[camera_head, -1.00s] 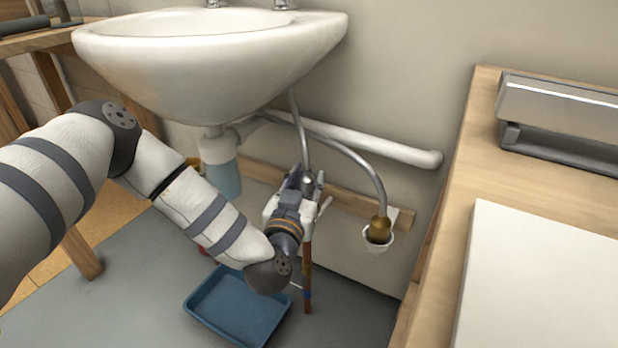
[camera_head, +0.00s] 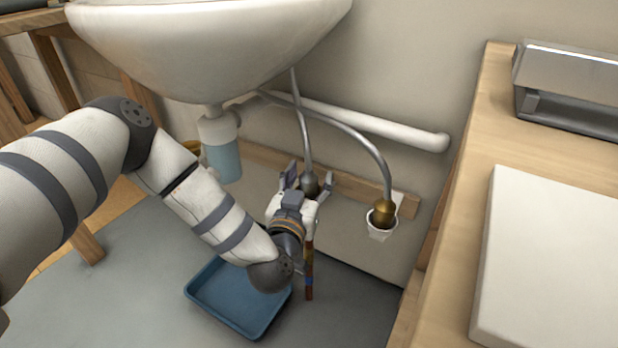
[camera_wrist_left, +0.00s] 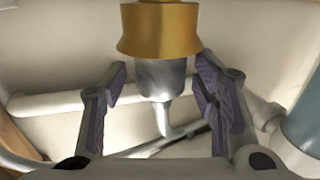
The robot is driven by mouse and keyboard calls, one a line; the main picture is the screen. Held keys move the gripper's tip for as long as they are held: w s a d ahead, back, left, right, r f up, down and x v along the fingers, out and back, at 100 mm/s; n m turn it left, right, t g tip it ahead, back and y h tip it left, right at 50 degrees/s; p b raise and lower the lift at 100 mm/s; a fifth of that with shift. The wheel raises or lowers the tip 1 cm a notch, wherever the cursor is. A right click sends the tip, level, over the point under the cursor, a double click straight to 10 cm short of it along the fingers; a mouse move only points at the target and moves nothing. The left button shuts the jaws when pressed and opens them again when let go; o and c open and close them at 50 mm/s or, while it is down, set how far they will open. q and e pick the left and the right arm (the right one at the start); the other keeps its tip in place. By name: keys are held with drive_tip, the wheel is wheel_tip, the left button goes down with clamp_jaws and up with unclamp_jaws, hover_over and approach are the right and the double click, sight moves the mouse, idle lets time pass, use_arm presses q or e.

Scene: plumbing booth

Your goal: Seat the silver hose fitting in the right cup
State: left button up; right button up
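The silver hose fitting (camera_head: 309,184) hangs at the end of a grey hose under the sink. In the left wrist view it is the silver sleeve (camera_wrist_left: 162,78), with a gold collar (camera_wrist_left: 160,30) in line with it. My left gripper (camera_head: 309,181) has its fingers spread on both sides of the fitting; they look apart from it in the left wrist view (camera_wrist_left: 158,75). The gripper body hides what is below the fitting. A white cup (camera_head: 378,233) on the wall at right has a brass hose fitting (camera_head: 383,212) in its mouth. My right gripper is out of view.
A white drain pipe (camera_head: 365,122) and wooden rail (camera_head: 345,187) run along the wall behind. A banded brown upright (camera_head: 309,270) and blue tray (camera_head: 215,305) are below my gripper. The sink (camera_head: 215,55) overhangs; a wooden bench (camera_head: 500,150) borders the right.

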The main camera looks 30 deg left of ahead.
use_arm(q)
drive_tip(key=v, duration=1.2)
